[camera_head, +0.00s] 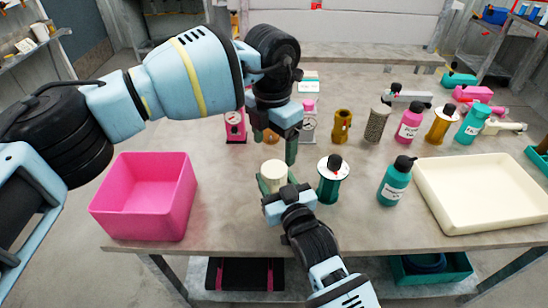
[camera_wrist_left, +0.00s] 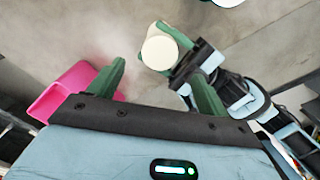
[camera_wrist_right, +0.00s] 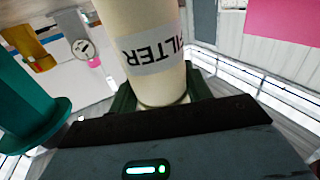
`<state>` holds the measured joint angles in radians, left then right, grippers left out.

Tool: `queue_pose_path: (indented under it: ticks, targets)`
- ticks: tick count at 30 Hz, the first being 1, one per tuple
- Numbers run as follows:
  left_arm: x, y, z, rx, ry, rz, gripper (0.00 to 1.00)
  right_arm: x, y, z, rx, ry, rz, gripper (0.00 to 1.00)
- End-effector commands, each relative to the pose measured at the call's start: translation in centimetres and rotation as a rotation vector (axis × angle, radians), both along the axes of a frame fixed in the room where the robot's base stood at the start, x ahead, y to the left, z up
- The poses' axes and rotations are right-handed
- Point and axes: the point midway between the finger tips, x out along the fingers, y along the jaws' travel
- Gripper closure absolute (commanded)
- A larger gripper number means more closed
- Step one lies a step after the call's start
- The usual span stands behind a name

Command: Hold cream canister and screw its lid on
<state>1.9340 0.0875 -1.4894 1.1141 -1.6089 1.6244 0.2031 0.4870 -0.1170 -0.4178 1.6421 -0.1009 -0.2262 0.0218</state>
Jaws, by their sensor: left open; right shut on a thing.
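The cream canister (camera_head: 272,173) stands upright over the table in the head view. My right gripper (camera_head: 277,184) is shut around its body from the near side. The right wrist view shows its cream body with a white FILTER label (camera_wrist_right: 152,52) between the fingers. In the left wrist view a round pale top (camera_wrist_left: 160,51) shows on the canister; I cannot tell whether this is its lid, seated or loose. My left gripper (camera_head: 280,148) is open and empty, pointing down just above the canister. Its two green fingers are spread apart in the left wrist view.
A pink bin (camera_head: 146,197) stands at left and a cream tray (camera_head: 485,195) at right. Several bottles and pump parts line the back.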

Motion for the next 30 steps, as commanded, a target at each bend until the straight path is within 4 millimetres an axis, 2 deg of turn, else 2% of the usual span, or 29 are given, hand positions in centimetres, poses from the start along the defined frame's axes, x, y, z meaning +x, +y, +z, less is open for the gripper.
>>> queue_pose_path:
  ticks: [3,9,20,21,27,30]
  targets:
    - [0.0,0.0,2.2,-0.001,-0.002,0.0,0.22,0.0,0.0,-0.1,-0.001,0.002,0.0,1.0]
    - [0.0,0.0,4.2,-0.001,-0.001,0.0,0.22,0.0,0.0,-0.1,-0.001,0.002,0.0,1.0]
    - [0.0,0.0,4.7,-0.001,0.001,0.0,0.22,0.0,0.0,-0.1,-0.001,0.002,0.0,1.0]
    - [0.0,0.0,4.7,-0.001,0.001,0.0,0.22,0.0,0.0,-0.1,-0.001,0.002,0.0,0.5]
    - [0.0,0.0,4.6,0.0,0.0,0.0,0.22,0.0,0.0,0.0,0.0,0.0,0.0,0.26]
    - [0.0,0.0,4.6,0.0,0.0,0.0,0.22,0.0,0.0,0.0,0.0,-0.001,0.0,0.26]
